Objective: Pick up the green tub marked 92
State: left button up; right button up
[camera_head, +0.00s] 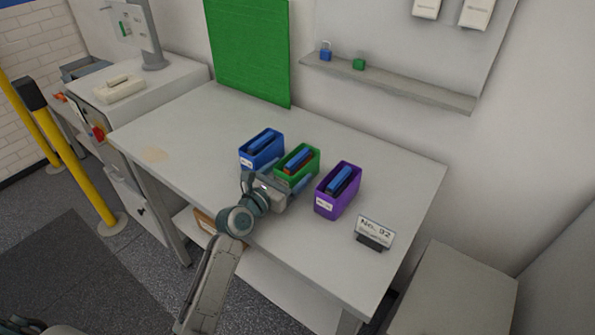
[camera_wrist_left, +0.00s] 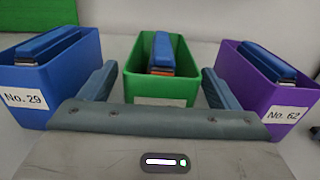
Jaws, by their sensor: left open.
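The green tub (camera_head: 312,166) stands upright on the white table between a blue tub and a purple tub. In the left wrist view the green tub (camera_wrist_left: 152,87) is straight ahead, with a blue block and an orange-brown piece inside. Its front label is partly hidden behind my gripper and I cannot read its number. My left gripper (camera_head: 277,180) is open, at the near side of the green tub. In the left wrist view the gripper's fingers (camera_wrist_left: 160,85) lie one to each side of the tub, with gaps, not closed on it.
The blue tub (camera_wrist_left: 30,88), marked No. 29, is close on the left. The purple tub (camera_wrist_left: 245,92), marked No. 62, is close on the right. A small sign (camera_head: 376,231) reading No. 92 stands near the table's right end. The table's left part is clear.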

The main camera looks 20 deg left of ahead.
aim_at(295, 168)
pick_arm(q)
jog(key=shift+x, duration=1.5)
jog(key=shift+s, duration=0.1)
jog(key=shift+c, duration=1.1)
jog(key=shift+r, duration=0.1)
jog(key=c, duration=1.1)
